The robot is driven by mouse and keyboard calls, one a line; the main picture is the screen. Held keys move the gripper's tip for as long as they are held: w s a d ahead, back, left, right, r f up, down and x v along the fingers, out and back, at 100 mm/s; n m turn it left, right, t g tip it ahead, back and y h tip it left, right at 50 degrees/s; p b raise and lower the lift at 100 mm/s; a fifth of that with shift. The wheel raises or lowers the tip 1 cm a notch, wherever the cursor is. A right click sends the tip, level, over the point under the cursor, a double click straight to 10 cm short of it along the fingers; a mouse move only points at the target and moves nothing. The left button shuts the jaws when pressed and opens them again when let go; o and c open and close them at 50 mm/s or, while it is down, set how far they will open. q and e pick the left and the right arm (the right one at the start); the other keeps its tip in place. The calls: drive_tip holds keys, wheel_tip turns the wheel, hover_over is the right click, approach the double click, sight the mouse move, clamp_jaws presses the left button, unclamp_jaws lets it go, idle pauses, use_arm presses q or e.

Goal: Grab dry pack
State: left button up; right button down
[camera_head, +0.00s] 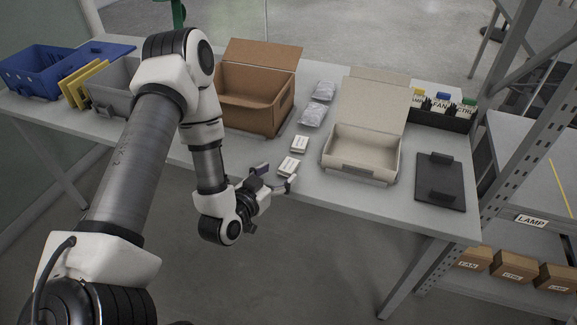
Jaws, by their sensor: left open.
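Two small white packets with dark print lie on the table, and they look like dry packs. The nearer packet (289,166) is close to the table's front edge, and the farther packet (300,144) is just behind it. My left gripper (278,175) is open and empty at the front edge, with its fingertips beside the nearer packet. I cannot tell whether a finger touches it. My right gripper is not in view.
An open brown carton (250,118) stands left of the packets, and an open cream box (361,174) stands right. Silvery bags (313,115) lie behind. A black clipboard-like plate (440,183) and metal shelf posts (506,110) are at the right.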

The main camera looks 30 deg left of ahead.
sight(288, 166)
use_arm(q)
drive_tip(key=w, duration=0.2)
drive_tip(key=w+f, duration=0.1)
drive_tip(key=w, duration=0.1)
drive_tip(key=shift+w+d, duration=0.1)
drive_tip(key=shift+d, duration=0.1)
drive_tip(key=shift+w+a, duration=0.15)
drive_tip(key=shift+w, duration=0.05)
drive_tip(key=c, duration=0.9)
